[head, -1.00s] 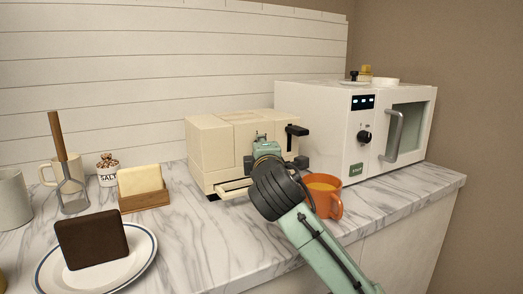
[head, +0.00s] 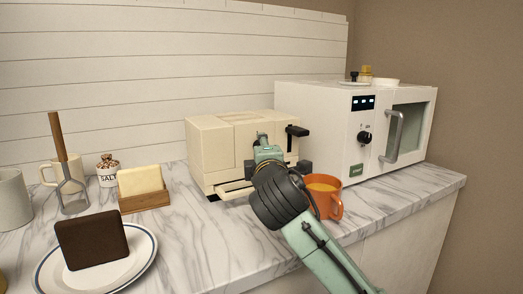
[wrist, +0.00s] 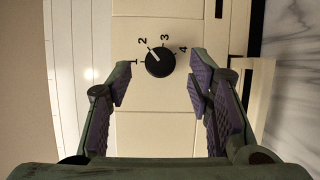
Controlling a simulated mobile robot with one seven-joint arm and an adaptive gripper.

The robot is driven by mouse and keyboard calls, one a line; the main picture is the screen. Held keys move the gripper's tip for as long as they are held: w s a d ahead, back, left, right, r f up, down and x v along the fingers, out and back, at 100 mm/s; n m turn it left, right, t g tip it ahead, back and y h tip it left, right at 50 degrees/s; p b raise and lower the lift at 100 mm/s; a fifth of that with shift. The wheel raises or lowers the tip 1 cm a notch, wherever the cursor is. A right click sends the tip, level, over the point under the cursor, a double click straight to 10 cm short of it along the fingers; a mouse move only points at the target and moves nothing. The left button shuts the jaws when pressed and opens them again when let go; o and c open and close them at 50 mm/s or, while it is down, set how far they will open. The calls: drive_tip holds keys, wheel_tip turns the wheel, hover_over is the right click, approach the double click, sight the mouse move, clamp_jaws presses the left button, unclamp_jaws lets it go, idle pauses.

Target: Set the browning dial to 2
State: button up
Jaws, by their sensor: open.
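The cream toaster (head: 215,150) stands on the marble counter, with a black lever on its front. In the wrist view its black browning dial (wrist: 160,63) shows between my fingers, with the numbers 1 to 4 around it. The dial's white pointer line aims up and left, at or very near the 2. My gripper (wrist: 158,88) is open, one finger on each side below the dial, and neither appears to touch it. In the head view my gripper (head: 277,165) is in front of the toaster and hides part of its face.
An orange mug (head: 325,198) with a drink stands close right of my gripper. A white microwave (head: 320,125) is behind it. A plate (head: 140,270) with dark bread, a butter holder (head: 145,200) and a salt jar (head: 108,170) are at the left.

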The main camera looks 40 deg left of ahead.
drive_tip(key=v, duration=0.9)
drive_tip(key=shift+s+d, duration=0.25)
drive_tip(key=shift+s, duration=0.05)
drive_tip(key=shift+r, duration=0.1)
